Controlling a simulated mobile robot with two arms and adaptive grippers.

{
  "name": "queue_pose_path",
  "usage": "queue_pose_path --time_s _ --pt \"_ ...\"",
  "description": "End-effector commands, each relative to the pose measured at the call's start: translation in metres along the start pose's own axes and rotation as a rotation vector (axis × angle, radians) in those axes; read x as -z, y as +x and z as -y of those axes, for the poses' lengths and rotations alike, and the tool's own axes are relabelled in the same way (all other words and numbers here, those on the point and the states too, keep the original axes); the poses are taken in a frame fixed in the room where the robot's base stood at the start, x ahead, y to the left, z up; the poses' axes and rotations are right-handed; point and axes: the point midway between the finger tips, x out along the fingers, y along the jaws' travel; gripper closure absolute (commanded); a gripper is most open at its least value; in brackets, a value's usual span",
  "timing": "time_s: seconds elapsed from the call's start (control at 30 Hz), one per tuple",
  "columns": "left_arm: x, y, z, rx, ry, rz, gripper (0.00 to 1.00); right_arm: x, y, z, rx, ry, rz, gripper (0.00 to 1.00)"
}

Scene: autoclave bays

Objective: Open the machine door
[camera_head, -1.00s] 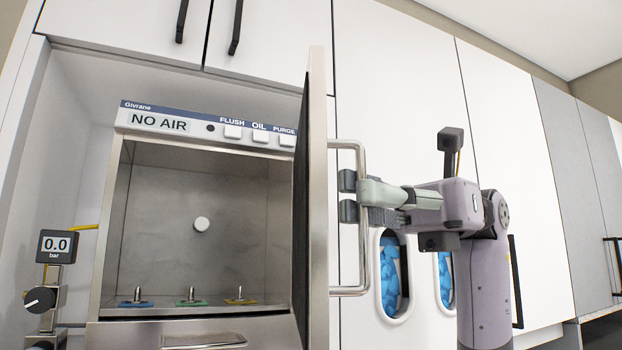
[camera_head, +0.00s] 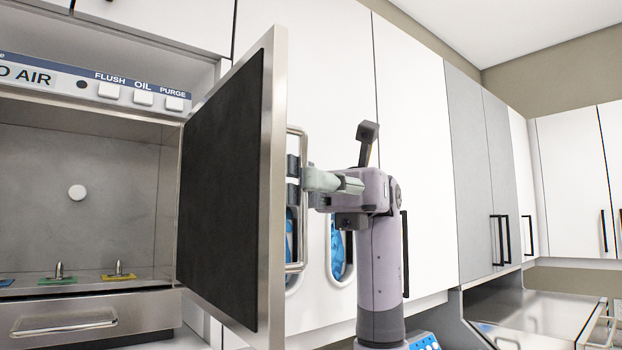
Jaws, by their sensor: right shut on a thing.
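The machine (camera_head: 85,190) stands at the left with its steel chamber exposed. Its door (camera_head: 272,190) is swung wide open on the right side of the chamber, with its black inner face (camera_head: 220,200) turned toward me. A steel bar handle (camera_head: 303,150) is on the door's outer face. My right gripper (camera_head: 296,180) is shut on that handle, with the arm reaching in from the right. The door edge hides part of the handle. My left gripper is not in view.
Control buttons (camera_head: 143,97) sit above the chamber, and small nozzles (camera_head: 118,269) stand on its floor. A drawer front (camera_head: 70,320) is below. White cabinets (camera_head: 418,140) line the wall behind my right arm. A steel counter (camera_head: 540,310) is at the lower right.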

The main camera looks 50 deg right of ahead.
Motion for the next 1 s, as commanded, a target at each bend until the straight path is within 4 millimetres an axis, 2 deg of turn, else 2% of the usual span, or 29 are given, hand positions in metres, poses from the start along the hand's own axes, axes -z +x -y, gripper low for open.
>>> queue_pose_path --time_s 0.07,0.1,0.4,0.77,0.87,1.0 --pt "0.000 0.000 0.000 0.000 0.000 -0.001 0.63 -0.002 -0.001 0.001 0.003 0.001 0.007 1.00" --pt "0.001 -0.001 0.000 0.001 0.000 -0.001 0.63 -0.002 -0.001 0.001 0.003 0.001 0.008 0.92" --pt "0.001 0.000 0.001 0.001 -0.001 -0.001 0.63 -0.001 0.000 0.001 0.002 0.001 0.003 0.73" --pt "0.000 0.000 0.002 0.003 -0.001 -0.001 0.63 -0.001 -0.005 0.001 0.002 0.001 0.002 0.73" --pt "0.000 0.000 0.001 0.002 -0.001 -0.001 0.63 -0.001 -0.017 0.001 0.002 0.001 0.004 0.73" --pt "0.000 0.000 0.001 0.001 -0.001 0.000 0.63 -0.002 -0.046 0.000 0.003 0.001 0.007 0.73"
